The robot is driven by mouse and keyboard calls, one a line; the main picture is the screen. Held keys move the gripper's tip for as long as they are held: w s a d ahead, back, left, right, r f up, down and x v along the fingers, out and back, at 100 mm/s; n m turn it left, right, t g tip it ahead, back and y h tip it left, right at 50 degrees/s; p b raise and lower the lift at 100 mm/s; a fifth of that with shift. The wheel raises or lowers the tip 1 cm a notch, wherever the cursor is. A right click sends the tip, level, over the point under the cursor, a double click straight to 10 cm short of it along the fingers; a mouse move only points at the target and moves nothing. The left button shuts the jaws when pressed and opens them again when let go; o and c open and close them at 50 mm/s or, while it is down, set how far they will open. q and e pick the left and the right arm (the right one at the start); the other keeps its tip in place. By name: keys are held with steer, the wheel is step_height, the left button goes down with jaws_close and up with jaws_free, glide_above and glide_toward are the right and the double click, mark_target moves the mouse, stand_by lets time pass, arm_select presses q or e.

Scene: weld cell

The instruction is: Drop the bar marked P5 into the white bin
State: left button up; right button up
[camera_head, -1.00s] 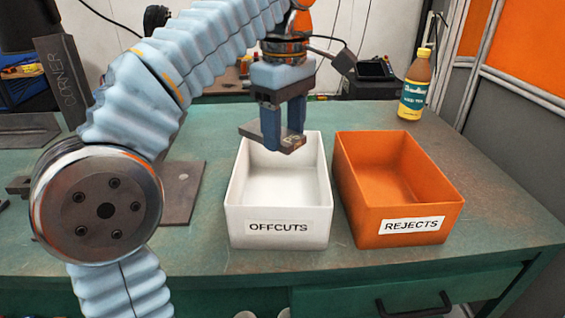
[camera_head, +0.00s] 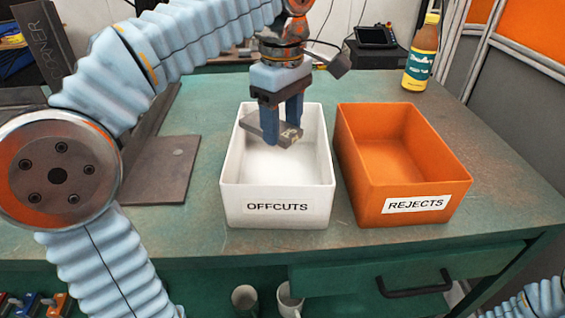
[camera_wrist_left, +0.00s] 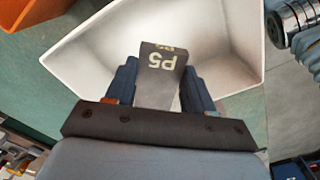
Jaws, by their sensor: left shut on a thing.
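My left gripper (camera_head: 283,124) is shut on the grey bar marked P5 (camera_head: 258,124). The marking on the bar (camera_wrist_left: 162,62) reads clearly in the left wrist view, between the two blue fingers. The white bin (camera_head: 228,185), labelled OFFCUTS, stands on the green bench. The gripper and bar are over the white bin, with the bar around rim height in the head view; whether it is below the rim I cannot tell. The white bin (camera_wrist_left: 225,40) also lies beyond the bar in the left wrist view. The bin's visible floor is empty. My right gripper is not in view.
An orange bin (camera_head: 455,190) labelled REJECTS stands close to the right of the white bin. A bottle (camera_head: 421,55) and a dark device (camera_head: 376,45) are at the back right. A dark metal plate (camera_head: 160,170) lies to the left.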

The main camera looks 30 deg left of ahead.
arm_select(q)
steer(key=o, duration=1.1)
steer(key=shift+r, duration=0.1)
